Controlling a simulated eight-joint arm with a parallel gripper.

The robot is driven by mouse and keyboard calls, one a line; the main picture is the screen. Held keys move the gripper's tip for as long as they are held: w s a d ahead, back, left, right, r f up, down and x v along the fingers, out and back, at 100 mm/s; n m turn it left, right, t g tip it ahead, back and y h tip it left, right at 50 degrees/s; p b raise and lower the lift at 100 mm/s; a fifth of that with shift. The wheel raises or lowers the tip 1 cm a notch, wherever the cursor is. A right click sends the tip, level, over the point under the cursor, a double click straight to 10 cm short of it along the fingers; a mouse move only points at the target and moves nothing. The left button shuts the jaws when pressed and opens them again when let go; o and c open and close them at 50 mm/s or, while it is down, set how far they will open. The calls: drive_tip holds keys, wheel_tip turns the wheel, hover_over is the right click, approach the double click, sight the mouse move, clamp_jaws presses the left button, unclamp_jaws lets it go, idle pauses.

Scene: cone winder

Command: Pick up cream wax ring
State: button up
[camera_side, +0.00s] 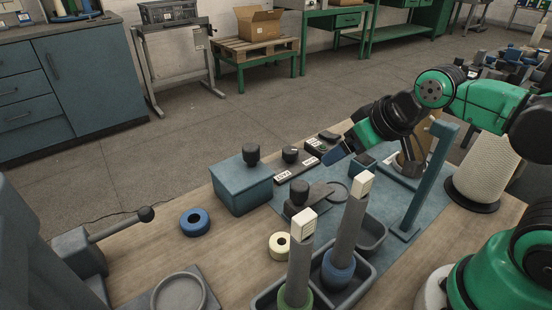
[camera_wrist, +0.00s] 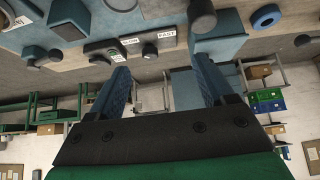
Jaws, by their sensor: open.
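The cream wax ring (camera_side: 279,246) lies flat on the wooden bench in the side view, left of the dark tray and beside the mat's edge. Its dark centre hole faces up. It does not show in the wrist view. My gripper (camera_side: 334,156) is up and behind it to the right, well apart from it, above the back of the bench. In the wrist view my gripper (camera_wrist: 160,68) has its two blue fingers spread, with nothing held between them.
A blue ring (camera_side: 195,222) lies left of the cream ring. A teal box (camera_side: 242,187) stands behind. Two upright posts, the nearer one (camera_side: 301,254), rise from a dark tray (camera_side: 263,301). A teal stand (camera_side: 428,180) is at right. Bare wood lies left of the cream ring.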

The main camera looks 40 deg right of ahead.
idle(0.4)
drive_tip(key=shift+o, duration=1.1)
